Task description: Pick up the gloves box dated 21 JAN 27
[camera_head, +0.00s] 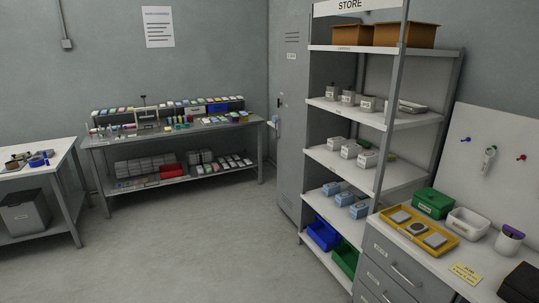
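I cannot read a 21 JAN 27 date on any box from here. Several light-blue boxes (344,199) with white labels stand on a lower shelf of the metal rack (311,190), under the STORE sign (349,5); they may be the gloves boxes. White boxes (351,149) with small labels stand on the shelf above them. The print on both groups is too small to tell. Neither of my grippers shows in the head view.
A grey locker (291,110) stands left of the rack. Blue (322,234) and green (345,258) bins sit at the rack's bottom. A drawer counter (395,236) with a yellow tray (447,250) stands front right. Benches line the left. The middle floor (190,235) is clear.

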